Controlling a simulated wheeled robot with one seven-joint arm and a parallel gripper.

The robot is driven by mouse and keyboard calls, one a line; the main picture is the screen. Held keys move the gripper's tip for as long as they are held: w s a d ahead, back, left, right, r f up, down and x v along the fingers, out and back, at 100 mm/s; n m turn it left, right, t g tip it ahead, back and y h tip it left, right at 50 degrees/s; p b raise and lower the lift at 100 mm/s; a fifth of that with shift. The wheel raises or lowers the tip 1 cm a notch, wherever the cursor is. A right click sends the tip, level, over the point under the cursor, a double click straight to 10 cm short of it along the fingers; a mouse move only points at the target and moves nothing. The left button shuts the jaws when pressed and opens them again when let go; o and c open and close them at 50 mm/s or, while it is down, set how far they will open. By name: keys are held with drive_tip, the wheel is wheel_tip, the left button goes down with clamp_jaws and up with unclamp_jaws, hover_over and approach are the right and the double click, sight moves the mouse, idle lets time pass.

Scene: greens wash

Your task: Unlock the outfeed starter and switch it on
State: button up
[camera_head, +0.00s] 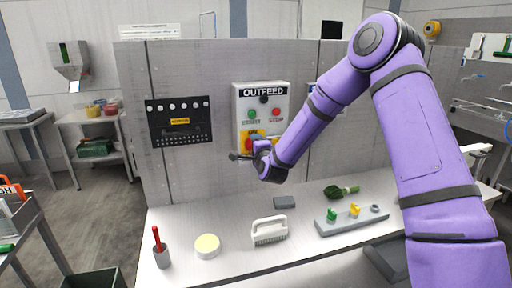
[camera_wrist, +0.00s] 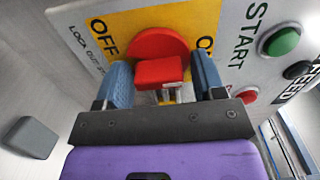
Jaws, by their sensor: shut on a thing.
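The outfeed starter (camera_head: 283,98) is a grey box on the wall panel, with a green start button (camera_head: 251,115) and a red stop button (camera_head: 276,114). Its lower part has a yellow plate (camera_wrist: 202,18) with a round red switch (camera_wrist: 154,43); "OFF" shows at its left in the wrist view. My gripper (camera_wrist: 161,72) has its blue fingers on both sides of the switch's red block-shaped handle (camera_wrist: 160,71) and is shut on it. A small silver and yellow part (camera_wrist: 168,94) shows just below the handle, partly hidden; I cannot tell what it is.
The bench (camera_head: 190,277) below holds a white-handled brush (camera_head: 269,230), a round tub (camera_head: 207,246), a grey block (camera_head: 284,202) and a red-handled tool in a cup (camera_head: 162,258). A grey rack (camera_head: 331,227) carries green and yellow pieces. A black panel (camera_head: 179,122) is left of the starter.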

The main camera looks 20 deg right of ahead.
drive_tip(key=shift+f+m, duration=0.1)
drive_tip(key=shift+m, duration=0.2)
drive_tip(key=o, duration=0.6)
drive_tip(key=shift+c, duration=0.2)
drive_tip(key=shift+s, duration=0.1)
drive_tip(key=s, duration=1)
drive_tip(key=shift+s, duration=0.3)
